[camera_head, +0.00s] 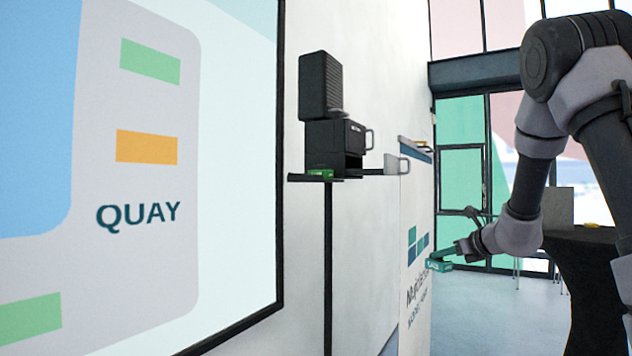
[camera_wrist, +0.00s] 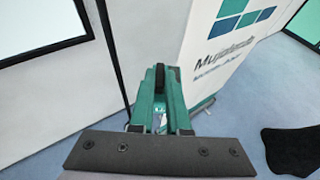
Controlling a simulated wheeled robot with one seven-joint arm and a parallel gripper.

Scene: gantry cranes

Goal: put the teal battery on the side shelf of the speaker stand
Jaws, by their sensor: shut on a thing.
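The teal battery (camera_head: 439,266) is in my gripper (camera_head: 458,252) at the right of the head view, in front of a white banner. In the wrist view my gripper (camera_wrist: 160,82) points away from the camera, with teal parts of the battery (camera_wrist: 160,118) between its fingers; the fingers hide much of it. The speaker stand (camera_head: 328,255) is a thin black pole left of my gripper and apart from it. Its dark flat shelf (camera_head: 300,178) is higher in the picture than my gripper. A small green item (camera_head: 320,173) lies on the shelf's left part.
A black speaker (camera_head: 320,86) sits above a black box (camera_head: 335,140) on the stand. A pale mug (camera_head: 397,164) is at the right. The banner (camera_head: 415,270) stands close to my gripper. A big screen (camera_head: 140,180) fills the left; a dark table (camera_head: 585,245) is at right.

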